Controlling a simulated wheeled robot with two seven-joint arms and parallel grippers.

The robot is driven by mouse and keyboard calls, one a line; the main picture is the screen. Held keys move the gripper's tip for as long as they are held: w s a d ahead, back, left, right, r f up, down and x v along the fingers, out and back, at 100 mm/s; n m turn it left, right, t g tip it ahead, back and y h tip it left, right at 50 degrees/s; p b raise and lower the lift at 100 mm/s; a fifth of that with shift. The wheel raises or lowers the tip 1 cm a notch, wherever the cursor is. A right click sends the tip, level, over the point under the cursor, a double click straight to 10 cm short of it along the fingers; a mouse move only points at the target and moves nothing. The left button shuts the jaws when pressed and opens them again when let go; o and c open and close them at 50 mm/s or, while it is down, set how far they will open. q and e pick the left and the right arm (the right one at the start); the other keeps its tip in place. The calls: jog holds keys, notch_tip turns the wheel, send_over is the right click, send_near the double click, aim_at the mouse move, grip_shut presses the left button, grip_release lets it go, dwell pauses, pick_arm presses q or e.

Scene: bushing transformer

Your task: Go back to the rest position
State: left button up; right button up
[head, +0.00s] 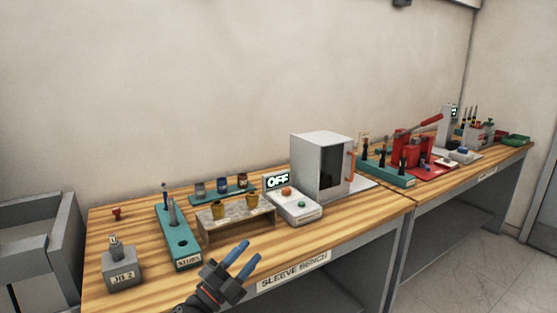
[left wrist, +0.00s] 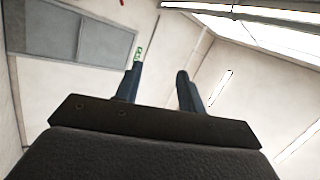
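My left gripper (head: 242,260) is in front of the near edge of the sleeve bench (head: 300,245), low in the head view. Its two blue-tipped fingers are apart with nothing between them. In the left wrist view the fingers (left wrist: 160,85) also stand apart and empty, against the wall and ceiling. My right gripper shows in neither view.
On the bench stand a grey block (head: 122,270), a teal stubs rack (head: 180,242), a wooden stand with yellow cups (head: 237,222), a control box reading OFF (head: 295,205) and a white oven (head: 318,165). A second bench (head: 470,185) holds a red press (head: 408,148). A grey cart (head: 40,240) stands left.

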pick_arm(q)
jog(key=s+a+f+n+g+y, duration=0.1)
jog(key=s+a+f+n+y, duration=0.2)
jog(key=f+n+y, duration=0.3)
jog(key=s+a+f+n+y, duration=0.2)
jog(key=s+f+n+y, duration=0.15)
jog(key=f+n, duration=0.35)
jog(key=s+a+f+n+g+y, duration=0.1)
jog(key=s+a+f+n+y, duration=0.2)
jog(key=f+y, duration=0.4)
jog(key=s+f+n+g, duration=0.1)
jog(key=s+f+g, duration=0.3)
jog(key=s, duration=0.4)
jog(key=s+d+f+n+g+h, duration=0.1)
jog(key=s+f+g, duration=0.3)
jog(key=s, duration=0.5)
jog(key=s+d+f+n+g+h, duration=0.1)
jog(key=s+f+n+g, duration=0.2)
jog(key=s+f, duration=0.5)
jog(key=shift+s+g, duration=0.6)
jog(key=shift+g, duration=0.1)
jog(key=shift+f, duration=0.1)
